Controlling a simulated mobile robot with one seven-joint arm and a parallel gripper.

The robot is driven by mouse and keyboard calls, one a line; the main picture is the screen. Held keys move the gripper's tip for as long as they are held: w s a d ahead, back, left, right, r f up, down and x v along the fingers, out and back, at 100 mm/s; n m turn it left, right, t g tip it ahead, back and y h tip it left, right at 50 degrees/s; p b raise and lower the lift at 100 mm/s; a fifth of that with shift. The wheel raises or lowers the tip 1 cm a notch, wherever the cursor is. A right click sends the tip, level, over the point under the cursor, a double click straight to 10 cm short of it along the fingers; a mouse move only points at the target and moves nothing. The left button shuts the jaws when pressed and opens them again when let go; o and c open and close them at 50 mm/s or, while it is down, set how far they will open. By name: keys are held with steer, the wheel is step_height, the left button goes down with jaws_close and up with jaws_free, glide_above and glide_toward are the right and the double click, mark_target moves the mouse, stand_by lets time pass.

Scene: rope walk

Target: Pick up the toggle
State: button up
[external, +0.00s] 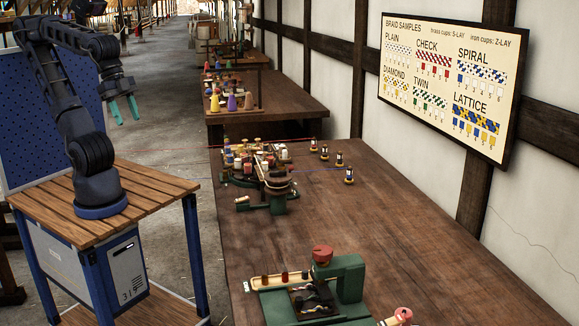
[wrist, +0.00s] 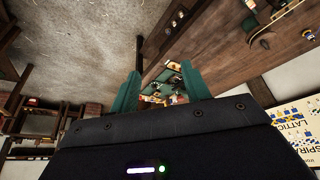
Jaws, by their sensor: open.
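I cannot tell for certain which item is the toggle. My gripper (external: 124,117) is open and empty, high above the floor to the left of the long wooden table (external: 330,220). In the wrist view its two green fingers (wrist: 160,88) stand apart. Beyond them, well out of reach of the tips, is the green braiding machine (external: 275,192) crowded with small bobbins, partly hidden by my gripper. A small pale and dark cylinder (external: 242,203) sits at the machine's left front. A second green device with a red knob (external: 322,254) stands at the near end of the table.
Several small spools (external: 339,159) stand in a row right of the machine, with thin red and blue threads stretched near them. A pink-ended roll (external: 402,315) lies at the front. Coloured cones (external: 232,102) stand on the farther table. A braid sample board (external: 448,82) hangs right.

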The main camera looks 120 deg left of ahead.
steer(key=w+a+r+n+h, duration=0.1)
steer(key=w+a+n+h, duration=0.3)
steer(key=w, duration=0.6)
steer(key=w+a+n, duration=0.2)
steer(key=w+n, duration=0.3)
steer(key=w, duration=0.5)
steer(key=w+a+f+n+t, duration=0.1)
steer(key=w+a+f+n, duration=0.1)
steer(key=w+a+n, duration=0.45)
steer(key=n+t+y, duration=0.6)
steer(key=n+t, duration=0.2)
steer(key=n, duration=1.4)
glide_above(349, 180)
steer(key=s, duration=1)
steer(key=f, duration=3.2)
steer(key=shift+d+f, duration=0.15)
steer(key=shift+d, duration=0.05)
steer(key=x, duration=1)
steer(key=shift+w+f, duration=0.15)
steer(key=shift+w, duration=0.05)
